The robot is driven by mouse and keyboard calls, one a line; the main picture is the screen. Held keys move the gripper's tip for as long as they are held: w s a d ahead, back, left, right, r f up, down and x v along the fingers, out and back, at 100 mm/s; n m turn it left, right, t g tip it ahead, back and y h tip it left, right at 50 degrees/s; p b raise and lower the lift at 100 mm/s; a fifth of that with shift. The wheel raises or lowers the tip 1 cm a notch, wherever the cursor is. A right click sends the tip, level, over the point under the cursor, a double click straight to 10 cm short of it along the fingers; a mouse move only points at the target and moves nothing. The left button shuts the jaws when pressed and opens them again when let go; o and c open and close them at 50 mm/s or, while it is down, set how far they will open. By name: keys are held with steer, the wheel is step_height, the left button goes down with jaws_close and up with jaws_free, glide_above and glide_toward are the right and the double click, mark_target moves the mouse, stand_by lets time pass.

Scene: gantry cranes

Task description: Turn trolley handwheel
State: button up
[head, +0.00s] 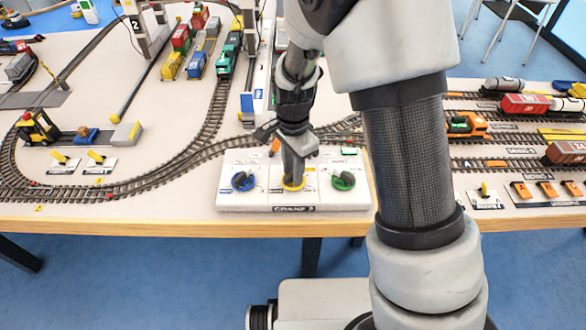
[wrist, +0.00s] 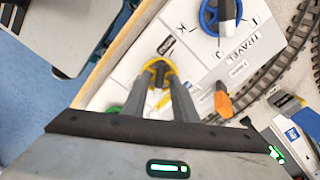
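A white control panel (head: 322,203) marked CRANE 2 lies at the table's front edge. It carries a blue handwheel (head: 243,181) at left, a yellow one (head: 293,185) in the middle and a green one (head: 344,181) at right. My gripper (head: 294,178) points down at the yellow handwheel and hides part of it. In the wrist view the two fingers stand apart, with the yellow handwheel (wrist: 158,70) at and between their tips. I cannot tell whether they press on it. TRAVEL is printed beside the blue handwheel (wrist: 228,10); the green one (wrist: 113,108) is mostly hidden.
Curved railway track (head: 180,165) runs behind the panel. Model wagons (head: 196,64) and crane legs (head: 137,30) stand further back. Orange wagons and small parts (head: 545,189) lie at right. An orange piece (wrist: 223,100) sits near the panel's middle section.

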steer(key=shift+r, duration=0.1)
step_height(320, 180, up, 17)
steer(key=p, duration=0.3)
stand_by(0.4)
